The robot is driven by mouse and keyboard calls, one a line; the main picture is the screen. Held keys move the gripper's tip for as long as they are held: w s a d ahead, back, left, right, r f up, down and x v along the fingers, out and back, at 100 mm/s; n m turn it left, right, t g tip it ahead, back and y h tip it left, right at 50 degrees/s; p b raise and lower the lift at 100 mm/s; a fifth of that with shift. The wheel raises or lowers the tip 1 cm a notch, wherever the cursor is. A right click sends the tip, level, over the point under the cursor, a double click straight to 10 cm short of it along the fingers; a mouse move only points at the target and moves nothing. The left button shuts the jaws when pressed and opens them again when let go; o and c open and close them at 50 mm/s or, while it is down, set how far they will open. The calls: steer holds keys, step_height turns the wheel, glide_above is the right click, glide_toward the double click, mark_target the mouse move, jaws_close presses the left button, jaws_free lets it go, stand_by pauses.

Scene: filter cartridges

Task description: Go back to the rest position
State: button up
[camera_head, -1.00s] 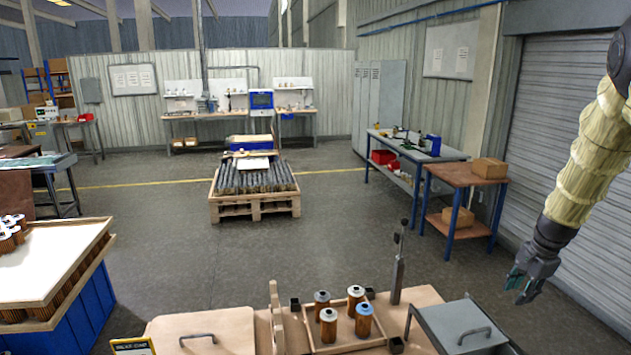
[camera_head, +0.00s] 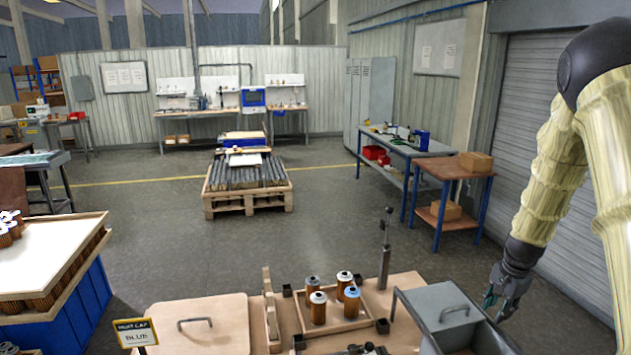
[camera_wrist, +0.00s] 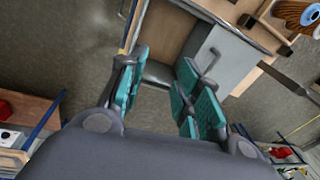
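My gripper (camera_head: 507,298) hangs at the right in the head view, beside the grey metal box (camera_head: 480,342) at the bench's right end. In the wrist view its teal-padded fingers (camera_wrist: 162,92) are apart with nothing between them, so it is open and empty. My arm comes down from the upper right, bent at the elbow. Several filter cartridges stand upright in a shallow wooden tray (camera_head: 335,327), left of the gripper and apart from it. One has a blue cap (camera_head: 352,300); a nearby one has a white cap (camera_head: 318,305).
A wooden lid with a handle (camera_head: 200,330) and a sign reading "MUST CAP BLUE" (camera_head: 136,333) are at the bench's left. An upright lever (camera_head: 385,250) stands behind the tray. A side table (camera_head: 450,172) stands beyond the gripper. The floor behind the bench is open.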

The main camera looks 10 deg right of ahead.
steer(key=s+a+f+n+g+h, duration=0.1)
steer(key=s+a+f+n, duration=0.25)
steer(key=a+f, duration=0.35)
steer(key=s+a+f+n, duration=0.2)
steer(key=s+a+f, duration=0.25)
steer(key=f, duration=0.45)
steer(key=s+a+f+n+y, duration=0.1)
steer(key=s+a+f+n, duration=0.5)
steer(key=s+a, duration=0.75)
steer(key=s+a+f+n, duration=0.4)
steer(key=s+a+f, duration=0.55)
steer(key=s, duration=0.65)
step_height(320, 180, down, 14)
steer(key=a+b, duration=0.1)
steer(key=b, duration=1.4)
steer(key=shift+a+g, duration=0.4)
